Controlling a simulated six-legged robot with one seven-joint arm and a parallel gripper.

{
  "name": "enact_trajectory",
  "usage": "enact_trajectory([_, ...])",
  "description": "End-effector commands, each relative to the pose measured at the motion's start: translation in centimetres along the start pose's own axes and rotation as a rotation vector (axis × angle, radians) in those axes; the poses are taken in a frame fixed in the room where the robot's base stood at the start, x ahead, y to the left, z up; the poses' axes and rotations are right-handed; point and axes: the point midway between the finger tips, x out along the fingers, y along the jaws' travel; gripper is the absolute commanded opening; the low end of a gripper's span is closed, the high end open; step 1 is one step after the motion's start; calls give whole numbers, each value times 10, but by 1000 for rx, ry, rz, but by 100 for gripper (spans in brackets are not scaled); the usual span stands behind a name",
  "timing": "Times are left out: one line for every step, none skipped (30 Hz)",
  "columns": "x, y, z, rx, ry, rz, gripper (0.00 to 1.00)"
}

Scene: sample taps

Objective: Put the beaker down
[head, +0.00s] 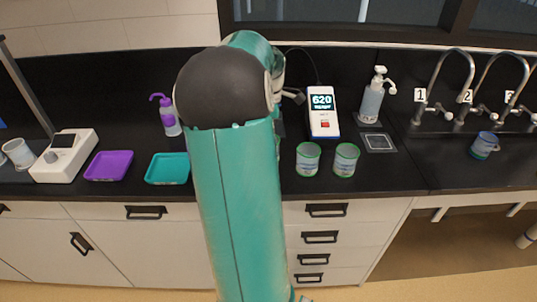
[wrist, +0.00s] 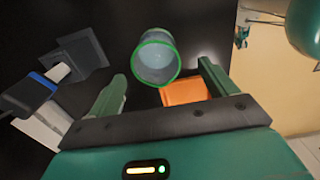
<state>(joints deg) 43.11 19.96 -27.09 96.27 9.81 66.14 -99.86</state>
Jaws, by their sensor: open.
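In the wrist view, my gripper (wrist: 163,82) is open and empty. A clear beaker with a green rim (wrist: 157,62) stands upright on the black counter just beyond the fingertips, roughly between them and apart from both. In the head view, two green-rimmed beakers (head: 308,160) (head: 345,160) stand side by side on the counter right of my arm. I cannot tell whether either is the one in the wrist view. My gripper is hidden behind my arm in the head view.
An orange tray (wrist: 183,91) lies beside the beaker. A teal tray (head: 168,168), purple tray (head: 108,165) and white balance (head: 64,156) stand left. A meter reading 620 (head: 323,112), soap bottle (head: 372,100), numbered taps (head: 440,90) and blue-rimmed beaker (head: 485,145) are right.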

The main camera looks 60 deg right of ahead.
Motion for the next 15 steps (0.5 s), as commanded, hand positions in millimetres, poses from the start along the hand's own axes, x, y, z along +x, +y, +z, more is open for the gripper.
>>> enact_trajectory([8, 0, 0, 1, 0, -3, 84])
enact_trajectory([11, 0, 0, 1, 0, -3, 84])
enact_trajectory([14, 0, 1, 1, -1, -1, 84])
enact_trajectory([16, 1, 1, 1, -1, 0, 84])
enact_trajectory([18, 1, 1, 1, -1, -1, 84])
enact_trajectory([20, 2, 1, 1, -1, -1, 84])
enact_trajectory([23, 2, 0, 1, -1, -2, 84])
enact_trajectory([26, 2, 0, 1, -1, -2, 84])
enact_trajectory([31, 3, 0, 1, -1, -2, 84])
enact_trajectory([36, 3, 0, 1, -1, -3, 84])
enact_trajectory([41, 4, -1, 1, -1, -4, 84])
enact_trajectory([48, 5, -1, 1, -2, -4, 84])
enact_trajectory([52, 5, -1, 1, -2, -3, 84])
enact_trajectory([56, 5, -1, 2, -2, -3, 84])
enact_trajectory([61, 5, -1, 2, -1, -2, 84])
